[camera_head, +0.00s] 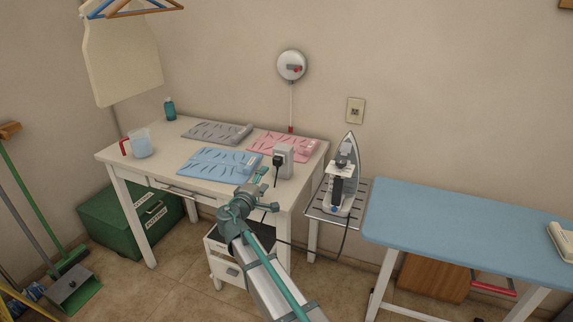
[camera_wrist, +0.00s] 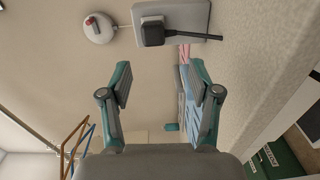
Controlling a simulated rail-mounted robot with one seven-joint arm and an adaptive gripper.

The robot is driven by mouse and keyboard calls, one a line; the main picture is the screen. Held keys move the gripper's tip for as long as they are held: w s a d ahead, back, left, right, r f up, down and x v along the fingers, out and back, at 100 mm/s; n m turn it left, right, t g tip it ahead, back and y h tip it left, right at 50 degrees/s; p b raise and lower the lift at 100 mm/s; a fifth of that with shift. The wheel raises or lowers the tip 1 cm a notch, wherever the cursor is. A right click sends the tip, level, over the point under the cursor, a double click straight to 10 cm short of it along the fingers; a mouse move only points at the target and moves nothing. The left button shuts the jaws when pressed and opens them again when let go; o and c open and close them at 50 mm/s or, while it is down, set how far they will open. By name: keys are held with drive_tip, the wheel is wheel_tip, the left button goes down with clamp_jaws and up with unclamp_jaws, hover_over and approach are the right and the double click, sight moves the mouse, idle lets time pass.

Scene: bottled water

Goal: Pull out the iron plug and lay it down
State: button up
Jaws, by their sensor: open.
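The black iron plug (camera_head: 277,160) sits in a grey socket box (camera_head: 285,151) standing at the right part of the white table. In the wrist view the plug (camera_wrist: 152,34) is against the face of the box (camera_wrist: 186,16), with its dark cord running off to the right. My gripper (camera_head: 267,189) is open and empty over the table's front right edge; its two fingers show apart in the wrist view (camera_wrist: 158,74). The plug lies beyond the fingertips, roughly in line with the gap and not between them. The iron (camera_head: 343,175) stands upright on a small rack right of the table.
Folded blue (camera_head: 215,162), pink (camera_head: 275,146) and grey (camera_head: 212,132) cloths lie on the white table (camera_head: 160,165). A measuring jug (camera_head: 141,145) and a teal bottle (camera_head: 170,108) stand at its left. A blue ironing board (camera_head: 470,218) is at right. Bare tabletop shows at the front left.

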sight(276, 163)
drive_tip(key=shift+w+d+r, duration=0.3)
drive_tip(key=shift+w+r, duration=0.1)
drive_tip(key=shift+r, duration=0.05)
drive_tip(key=shift+p+x, duration=0.35)
drive_tip(key=shift+x, duration=0.45)
drive_tip(key=x, duration=0.6)
drive_tip(key=shift+f, duration=0.1)
drive_tip(key=shift+w+d+b, duration=0.3)
drive_tip(key=shift+w+b, duration=0.1)
drive_tip(key=shift+w, duration=0.2)
drive_tip(key=shift+b, duration=0.85)
idle(0.4)
